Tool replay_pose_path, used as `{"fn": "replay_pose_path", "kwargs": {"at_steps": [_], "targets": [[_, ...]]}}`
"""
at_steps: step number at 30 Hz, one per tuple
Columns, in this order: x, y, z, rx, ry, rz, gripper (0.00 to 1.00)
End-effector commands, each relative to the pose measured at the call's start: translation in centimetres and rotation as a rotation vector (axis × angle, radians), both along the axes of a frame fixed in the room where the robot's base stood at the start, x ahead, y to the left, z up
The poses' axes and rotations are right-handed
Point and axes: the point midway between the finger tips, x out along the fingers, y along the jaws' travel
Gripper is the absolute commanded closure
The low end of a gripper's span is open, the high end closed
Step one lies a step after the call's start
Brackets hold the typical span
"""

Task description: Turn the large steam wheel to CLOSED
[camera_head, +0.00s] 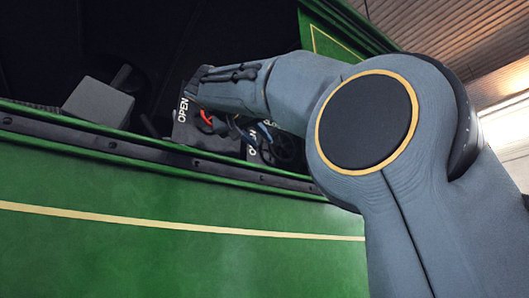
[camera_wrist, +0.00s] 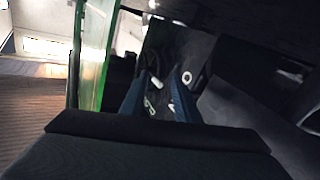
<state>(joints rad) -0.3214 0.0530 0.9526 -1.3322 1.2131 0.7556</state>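A dark plate (camera_head: 188,132) with the white word OPEN stands just inside the tram's window opening in the head view. A small red part (camera_head: 206,117) shows beside it, under my arm. A dark, round, wheel-like shape (camera_head: 284,150) is further right, partly hidden by my arm; I cannot tell whether it is the large steam wheel. My gripper (camera_wrist: 158,84) shows in the wrist view with its two blue-grey fingers apart. Pale marks (camera_wrist: 152,100) show on a dark surface between and beyond the fingers. I cannot tell whether the fingers touch anything.
The green tram side (camera_head: 150,230) and its dark sill (camera_head: 110,143) lie below my arm. A grey box (camera_head: 98,103) stands inside at the left. A green frame post (camera_head: 330,45) rises behind my arm. In the wrist view a green panel (camera_wrist: 92,60) is close on the left.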

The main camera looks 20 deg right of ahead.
Motion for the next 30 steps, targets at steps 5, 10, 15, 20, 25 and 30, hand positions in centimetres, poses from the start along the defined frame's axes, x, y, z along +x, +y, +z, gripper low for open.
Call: {"fn": "replay_pose_path", "kwargs": {"at_steps": [5,10,15,20,25,30], "targets": [[1.5,-2.1,0.2,-0.002,0.004,-0.007,0.71],[3.2,-4.0,0.2,-0.001,0.003,-0.006,0.71],[4.5,-5.0,0.2,-0.001,0.002,-0.003,0.71],[4.9,-5.4,0.1,0.0,0.001,-0.001,0.71],[4.9,-5.4,0.0,0.0,0.001,0.0,0.71],[4.9,-5.4,0.0,0.0,0.001,0.0,0.88]]}}
